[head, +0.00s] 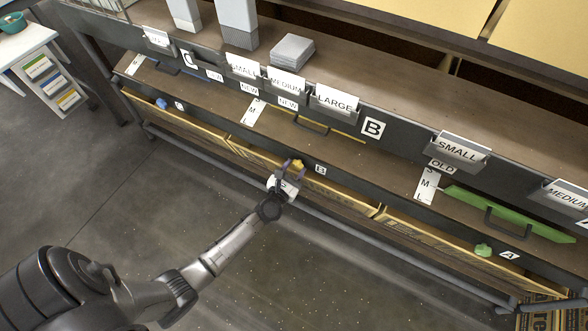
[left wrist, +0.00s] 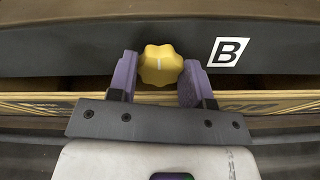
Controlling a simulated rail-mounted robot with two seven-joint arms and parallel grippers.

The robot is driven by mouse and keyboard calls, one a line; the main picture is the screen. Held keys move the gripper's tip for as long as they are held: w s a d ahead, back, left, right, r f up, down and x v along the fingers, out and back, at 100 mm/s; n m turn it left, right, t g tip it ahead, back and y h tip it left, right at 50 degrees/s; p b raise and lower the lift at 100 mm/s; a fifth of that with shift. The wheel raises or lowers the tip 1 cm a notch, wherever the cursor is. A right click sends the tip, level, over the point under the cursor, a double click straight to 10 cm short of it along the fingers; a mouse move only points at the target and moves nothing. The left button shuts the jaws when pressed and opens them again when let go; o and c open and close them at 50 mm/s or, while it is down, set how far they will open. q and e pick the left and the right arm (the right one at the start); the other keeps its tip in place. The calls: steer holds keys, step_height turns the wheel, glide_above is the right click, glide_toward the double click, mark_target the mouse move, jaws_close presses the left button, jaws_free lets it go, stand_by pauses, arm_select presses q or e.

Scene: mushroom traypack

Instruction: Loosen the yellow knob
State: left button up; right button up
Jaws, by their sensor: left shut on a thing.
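The yellow knob (head: 297,164) sits on the dark front rail of the shelf, just left of the lower B label. In the left wrist view the knob (left wrist: 160,65) is lobed, with a pale line mark standing near upright on its face. My left gripper (head: 292,171) reaches up to it from below. In the left wrist view its purple fingers (left wrist: 158,76) stand on either side of the knob and are shut on it. My right gripper does not show in either view.
A green knob (head: 484,250) and a blue knob (head: 161,103) sit along the same rail. A green handled plate (head: 520,214) lies on the shelf at right. Cardboard boxes (head: 335,194) line the space under the rail. The floor in front is clear.

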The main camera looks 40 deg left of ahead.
arm_select(q)
steer(key=o, duration=0.9)
steer(key=p+v, duration=0.3)
steer(key=v, duration=1.1)
steer(key=shift+w, duration=0.1)
